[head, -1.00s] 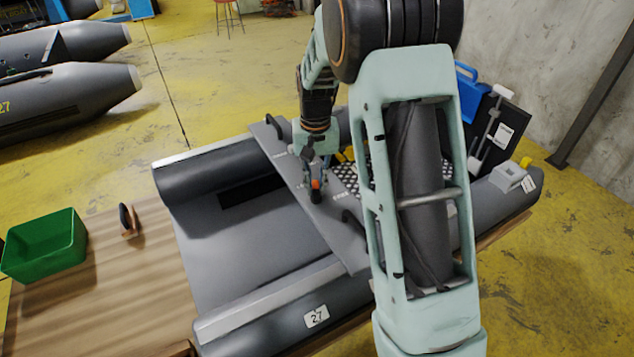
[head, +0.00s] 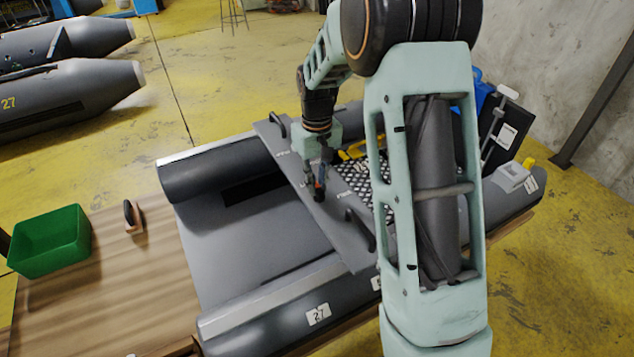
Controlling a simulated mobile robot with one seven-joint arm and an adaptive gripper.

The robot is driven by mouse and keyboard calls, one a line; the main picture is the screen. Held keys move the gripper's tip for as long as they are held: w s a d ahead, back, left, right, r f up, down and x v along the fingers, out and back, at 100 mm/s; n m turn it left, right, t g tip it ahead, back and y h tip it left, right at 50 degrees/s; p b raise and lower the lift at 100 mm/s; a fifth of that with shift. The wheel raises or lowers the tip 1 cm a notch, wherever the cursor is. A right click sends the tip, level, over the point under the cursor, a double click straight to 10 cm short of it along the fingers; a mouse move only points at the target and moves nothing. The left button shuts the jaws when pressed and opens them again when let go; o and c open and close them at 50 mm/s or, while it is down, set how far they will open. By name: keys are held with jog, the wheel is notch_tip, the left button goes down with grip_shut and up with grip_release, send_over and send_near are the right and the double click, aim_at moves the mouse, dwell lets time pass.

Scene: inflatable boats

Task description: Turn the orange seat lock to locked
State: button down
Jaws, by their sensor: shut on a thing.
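The grey seat board (head: 333,235) lies slantwise across the grey inflatable boat (head: 240,237), with black handles near its ends. The orange seat lock (head: 320,184) is near the middle of the board; only a small orange patch shows. My gripper (head: 315,185) reaches down from above and is shut on the lock. Its fingers hide most of the lock, so I cannot tell its exact angle. Small white markings (head: 343,193) on the board beside it are too small to read.
A green bin (head: 50,243) and a dark-handled brush-like tool (head: 132,216) stand on the wooden table (head: 95,295) at left. A yellow object (head: 355,151) lies behind my gripper by a perforated dark panel. My forearm covers the boat's right part.

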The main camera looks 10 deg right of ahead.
aim_at(317, 186)
jog(key=c, duration=1.9)
grip_release()
jog(key=shift+c, duration=0.2)
notch_tip(317, 186, up, 12)
jog(key=shift+r, duration=0.1)
